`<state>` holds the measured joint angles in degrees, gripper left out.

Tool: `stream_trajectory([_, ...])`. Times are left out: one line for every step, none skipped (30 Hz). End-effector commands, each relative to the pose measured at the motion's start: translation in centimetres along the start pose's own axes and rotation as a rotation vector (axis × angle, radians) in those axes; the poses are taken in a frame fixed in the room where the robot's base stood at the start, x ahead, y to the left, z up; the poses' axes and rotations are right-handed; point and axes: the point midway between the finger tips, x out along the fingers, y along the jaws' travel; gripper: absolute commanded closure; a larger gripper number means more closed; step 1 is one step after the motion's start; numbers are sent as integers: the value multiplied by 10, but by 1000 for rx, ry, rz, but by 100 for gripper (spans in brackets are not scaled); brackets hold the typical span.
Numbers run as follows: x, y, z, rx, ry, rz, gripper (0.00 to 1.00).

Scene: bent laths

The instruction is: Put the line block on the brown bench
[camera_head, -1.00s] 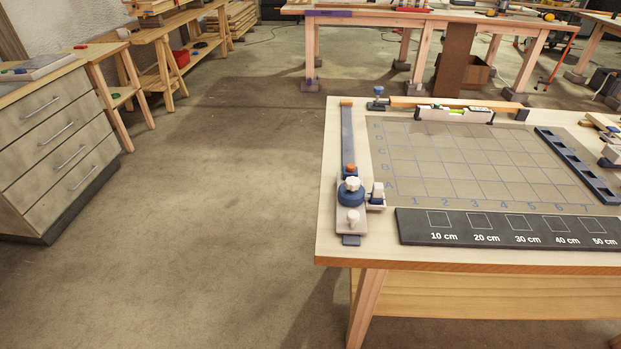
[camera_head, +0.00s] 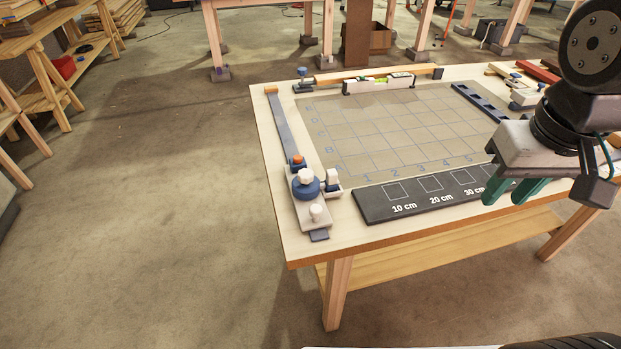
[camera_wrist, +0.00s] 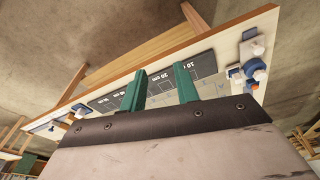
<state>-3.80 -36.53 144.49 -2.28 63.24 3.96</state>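I cannot single out the line block with certainty. A jig with a blue round knob (camera_head: 306,186) and white caps stands at the bench's near left corner, with a small white and blue piece (camera_head: 332,183) beside it. The bench with the grid has a pale wooden top (camera_head: 285,232); I cannot tell whether it is the brown bench. My gripper (camera_head: 511,190) hangs at the right, its green fingers in front of the black strip as seen from the head. In the wrist view, the fingers (camera_wrist: 160,86) are apart with nothing between them.
A black strip (camera_head: 420,199) marked in centimetres lies along the front of the grid mat (camera_head: 400,130). A level (camera_head: 378,85) and a long wooden piece lie at the back. A blue slotted rack (camera_head: 479,102) lies on the right. Floor (camera_head: 150,220) to the left is clear.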

Motion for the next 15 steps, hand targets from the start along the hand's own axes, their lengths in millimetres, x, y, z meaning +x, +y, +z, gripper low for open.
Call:
stream_trajectory([9,-10,-20,-24,7,5,69])
stream_trajectory([14,-17,-33,-37,19,8,69])
stream_trajectory([22,-28,-51,-54,38,10,69])
stream_trajectory([29,-38,-64,-67,51,11,69])
stream_trajectory([35,-48,-77,-82,68,10,69])
stream_trajectory([45,-63,-92,-100,86,7,69])
stream_trajectory([53,-75,-104,-115,102,4,69])
stream_trajectory([60,-87,-114,-127,116,-1,69])
stream_trajectory([71,-103,-126,-145,135,-8,69])
stream_trajectory([79,-115,-135,-158,148,-15,69])
stream_trajectory([87,-127,-142,-169,160,-22,69])
stream_trajectory([97,-143,-150,-185,174,-32,69])
stream_trajectory([105,-154,-156,-196,184,-40,69])
stream_trajectory([112,-164,-160,-204,193,-48,69])
stream_trajectory([120,-177,-165,-217,204,-58,69])
